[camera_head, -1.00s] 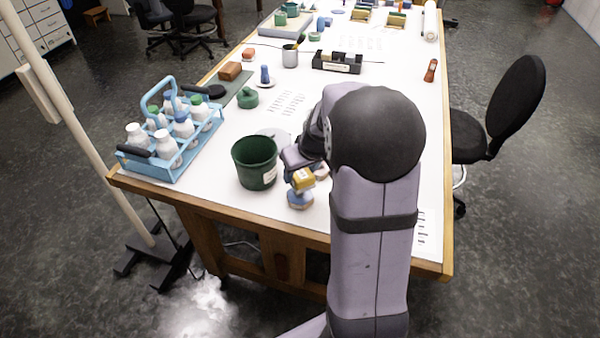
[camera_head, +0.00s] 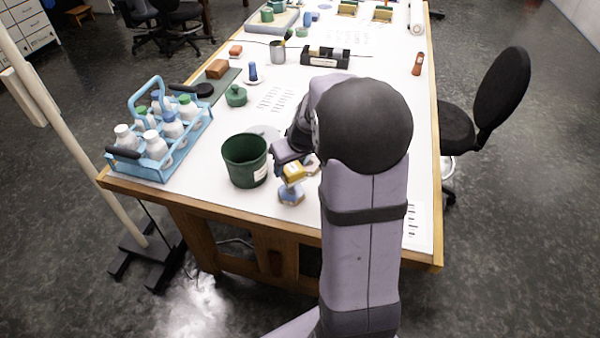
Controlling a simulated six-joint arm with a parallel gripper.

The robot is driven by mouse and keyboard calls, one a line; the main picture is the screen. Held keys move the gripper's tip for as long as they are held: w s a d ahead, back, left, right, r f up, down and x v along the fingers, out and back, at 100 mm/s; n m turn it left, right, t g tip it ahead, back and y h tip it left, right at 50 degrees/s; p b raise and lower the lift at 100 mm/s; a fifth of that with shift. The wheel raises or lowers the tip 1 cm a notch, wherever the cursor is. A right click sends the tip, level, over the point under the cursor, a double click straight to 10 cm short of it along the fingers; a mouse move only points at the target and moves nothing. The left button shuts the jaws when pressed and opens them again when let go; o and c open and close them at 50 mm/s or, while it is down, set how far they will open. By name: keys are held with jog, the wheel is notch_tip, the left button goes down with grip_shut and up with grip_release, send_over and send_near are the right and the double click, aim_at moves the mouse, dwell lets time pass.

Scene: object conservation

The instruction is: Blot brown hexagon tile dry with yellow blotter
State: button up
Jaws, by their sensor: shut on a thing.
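My gripper (camera_head: 290,164) is near the front edge of the table, right of the green bucket, and points down. It is shut on the yellow blotter (camera_head: 293,172), a small yellow block. The brown hexagon tile (camera_head: 291,201) is just below the blotter, with a tan-brown edge and blue over its top. I cannot tell whether the blotter touches the tile or hangs just above it. My arm hides part of the table behind and to the right.
The dark green bucket (camera_head: 246,160) stands close on the left. A blue bottle carrier (camera_head: 187,148) with several white bottles is at the left edge. A small pinkish piece (camera_head: 312,165) is partly hidden by my gripper. Farther back are a green lidded pot (camera_head: 236,96) and a black rack (camera_head: 326,58).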

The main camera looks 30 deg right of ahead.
aim_at(301, 173)
jog(key=shift+d+r, duration=0.1)
jog(key=shift+d, duration=0.1)
jog(key=s+d+f, duration=0.1)
jog(key=d+f+p, duration=0.1)
jog(key=f, duration=0.1)
jog(key=shift+s+m, duration=0.4)
jog(key=shift+m+h, duration=0.3)
jog(key=w+d, duration=0.1)
jog(key=w+d+f+p, duration=0.1)
jog(key=d, duration=0.1)
jog(key=w+d, duration=0.1)
jog(key=shift+d+f, duration=0.15)
jog(key=shift+d, duration=0.2)
jog(key=w+d, duration=0.1)
jog(key=w+d+r, duration=0.1)
jog(key=w, duration=0.1)
jog(key=shift+w+d, duration=0.1)
jog(key=shift+w, duration=0.1)
jog(key=shift+n, duration=0.7)
jog(key=w+r, duration=0.1)
jog(key=r, duration=0.1)
jog(key=w+r, duration=0.1)
jog(key=shift+w+d+r, duration=0.15)
jog(key=shift+w+d, duration=0.1)
jog(key=shift+w, duration=0.05)
jog(key=shift+f+b, duration=1.55)
jog(key=shift+f, duration=1.5)
